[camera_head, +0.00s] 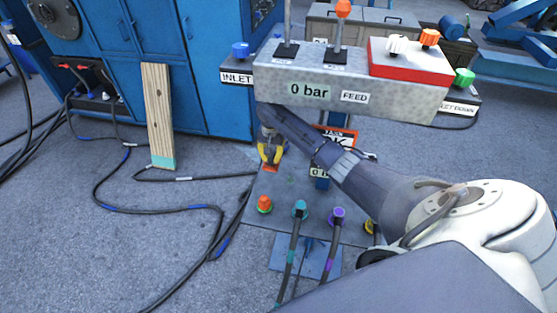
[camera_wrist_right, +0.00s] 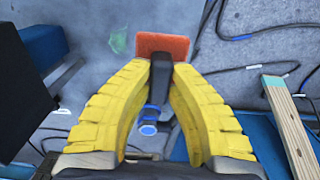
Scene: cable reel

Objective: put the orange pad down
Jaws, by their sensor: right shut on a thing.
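The orange pad (camera_wrist_right: 162,44) is a flat rectangle at the end of a dark stem in the right wrist view. My right gripper (camera_wrist_right: 161,72) has its two yellow fingers closed around the dark stem, with the pad just beyond the fingertips. In the head view the yellow fingers of my right gripper (camera_head: 270,153) point down over the grey base plate, and a small part of the orange pad (camera_head: 271,167) shows below them. I cannot tell whether the pad touches the plate. My left gripper is in neither view.
Orange, teal and purple connectors (camera_head: 300,209) sit on the plate's near part. A wooden board (camera_head: 158,115) leans on the blue cabinet (camera_head: 210,70). Black cables (camera_head: 150,208) lie on the floor at left.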

